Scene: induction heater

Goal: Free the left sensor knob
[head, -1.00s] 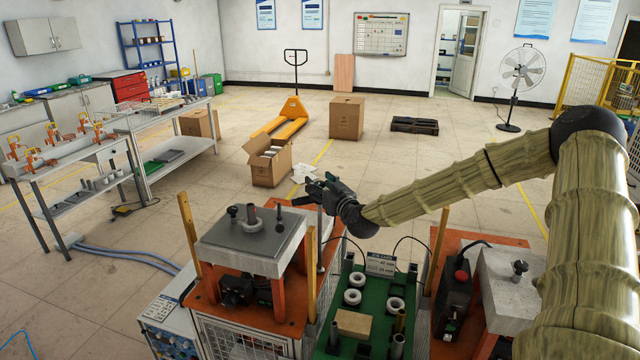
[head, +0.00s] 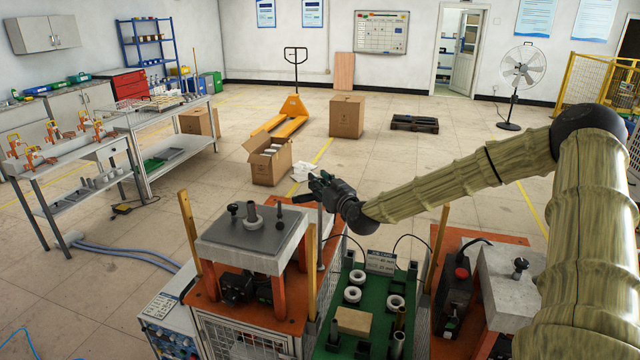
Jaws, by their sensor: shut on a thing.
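My gripper (head: 323,188) is in the middle of the head view, at the upper end of a thin upright metal post (head: 320,240). The post stands at the right side of the left heater station (head: 246,238). The gripper is shut with its fingers around something small at the post. The left sensor knob itself is hidden by the dark fingers, so its shape and position cannot be made out. The left station has a grey top plate with a short metal cylinder (head: 252,214) and dark-topped pins (head: 233,209) on it.
A green tray (head: 376,278) with white rings (head: 352,295), a tan block (head: 353,322) and a small sign (head: 380,262) lies right of the post. A wooden post (head: 311,268) stands close by. The right station (head: 510,290) is beyond the tray.

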